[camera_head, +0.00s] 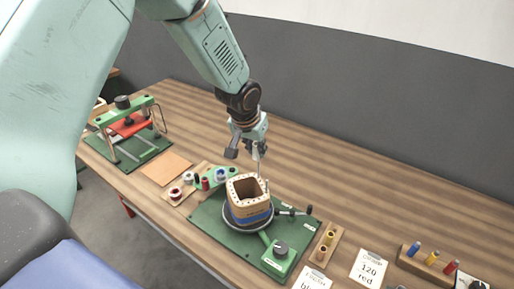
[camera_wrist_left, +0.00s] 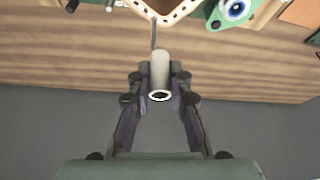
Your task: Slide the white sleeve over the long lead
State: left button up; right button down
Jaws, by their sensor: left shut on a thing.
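My left gripper (camera_head: 257,151) is above the far side of the square wooden coil former (camera_head: 247,189), pointing down. In the left wrist view, the gripper (camera_wrist_left: 160,92) is shut on the white sleeve (camera_wrist_left: 160,72), a short pale tube with its open near end facing the camera. The thin grey long lead (camera_wrist_left: 154,36) rises from the former's edge and meets the far end of the sleeve. I cannot tell whether its tip is inside the sleeve. The former has a blue band and stands on a round turntable. My right gripper is not in view.
The former stands on a green base plate (camera_head: 206,229) with a crank handle at its right. Wire spools (camera_head: 176,193) lie at left. A green-framed press (camera_head: 124,124) stands at far left. Cards (camera_head: 369,268) and a peg block (camera_head: 428,266) are at right. The back of the table is clear.

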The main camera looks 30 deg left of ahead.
pick_arm(q)
jog(key=shift+d, duration=0.35)
jog(key=shift+d+f, duration=0.1)
jog(key=shift+d, duration=0.1)
dwell(0.5)
jog(key=shift+a+f, duration=0.1)
jog(key=shift+a, duration=0.1)
jog(key=shift+d+f, duration=0.2)
jog(key=shift+f, duration=0.15)
jog(key=shift+a+f+b, duration=0.2)
jog(key=shift+b, duration=0.2)
jog(key=shift+d, duration=0.15)
